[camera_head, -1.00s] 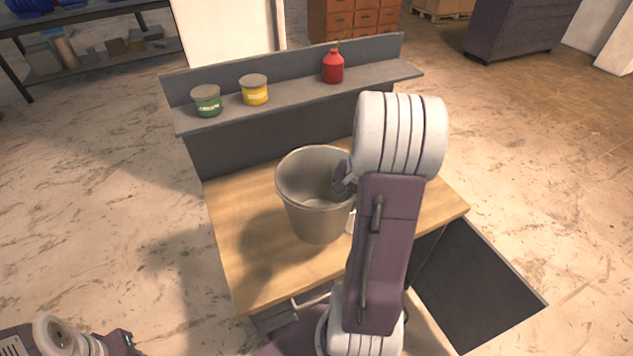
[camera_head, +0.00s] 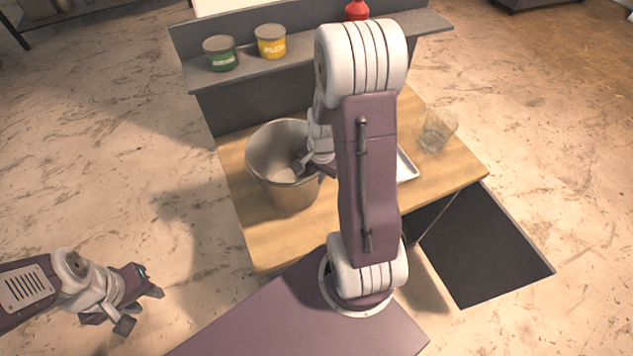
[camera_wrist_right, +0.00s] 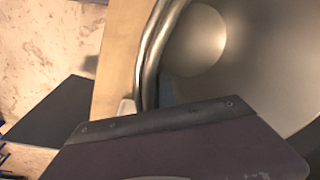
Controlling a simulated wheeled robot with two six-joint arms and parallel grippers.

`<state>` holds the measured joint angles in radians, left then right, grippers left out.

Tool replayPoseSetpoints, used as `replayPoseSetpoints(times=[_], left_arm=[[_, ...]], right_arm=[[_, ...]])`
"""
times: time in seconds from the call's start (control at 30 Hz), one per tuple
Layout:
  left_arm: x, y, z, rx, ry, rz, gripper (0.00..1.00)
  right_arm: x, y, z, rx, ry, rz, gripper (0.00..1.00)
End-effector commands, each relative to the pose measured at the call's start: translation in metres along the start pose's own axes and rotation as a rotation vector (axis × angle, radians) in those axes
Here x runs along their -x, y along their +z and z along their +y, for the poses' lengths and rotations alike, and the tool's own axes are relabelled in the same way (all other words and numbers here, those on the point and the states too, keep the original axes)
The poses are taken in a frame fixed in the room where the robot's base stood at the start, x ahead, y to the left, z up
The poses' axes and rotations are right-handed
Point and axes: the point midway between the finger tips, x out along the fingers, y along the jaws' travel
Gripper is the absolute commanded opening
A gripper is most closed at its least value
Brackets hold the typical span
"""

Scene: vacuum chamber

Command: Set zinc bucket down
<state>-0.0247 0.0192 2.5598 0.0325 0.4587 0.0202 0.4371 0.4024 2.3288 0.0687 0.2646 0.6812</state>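The zinc bucket (camera_head: 270,170) is grey, open-topped and upright over the left part of the wooden tabletop (camera_head: 315,225). I cannot tell whether its base touches the wood. My right gripper (camera_head: 303,165) is at the right side of the bucket's rim, with a finger inside, and appears shut on the rim. In the right wrist view the bucket's rim (camera_wrist_right: 152,58) and shiny interior fill the right side, and a dark finger plate crosses the rim. My left gripper (camera_head: 137,302) is open and empty, low at the left, away from the bench.
A clear glass (camera_head: 437,132) and a pale tray (camera_head: 406,165), partly behind my right arm, are on the right of the tabletop. A green tin (camera_head: 221,54), a yellow tin (camera_head: 271,42) and a red bottle (camera_head: 357,10) stand on the back shelf (camera_head: 295,62).

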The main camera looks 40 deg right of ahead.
Motion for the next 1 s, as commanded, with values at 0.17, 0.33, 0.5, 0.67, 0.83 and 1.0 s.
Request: replayPoseSetpoints(times=[0.17, 0.33, 0.5, 0.67, 0.83, 1.0], left_arm=[[0.002, 0.000, 0.000, 0.000, 0.000, 0.000, 0.36], [0.002, 0.000, 0.000, 0.000, 0.000, 0.000, 0.36], [-0.003, 0.000, 0.000, 0.000, 0.000, 0.000, 0.36], [-0.002, 0.000, 0.000, 0.000, 0.000, 0.000, 0.36], [-0.004, 0.001, 0.000, 0.000, 0.000, 0.000, 0.36], [-0.005, 0.001, 0.000, 0.000, 0.000, 0.000, 0.36]], right_arm=[[-0.005, 0.008, -0.007, -0.001, -0.003, 0.003, 0.00], [-0.022, 0.010, -0.004, -0.002, 0.000, -0.001, 0.00], [-0.044, 0.011, -0.002, -0.002, -0.002, 0.001, 0.00], [-0.045, 0.011, -0.002, -0.001, -0.003, 0.004, 0.00], [-0.047, 0.011, -0.002, -0.001, -0.003, 0.003, 0.00], [-0.048, 0.012, -0.001, -0.001, -0.001, 0.001, 0.24]])
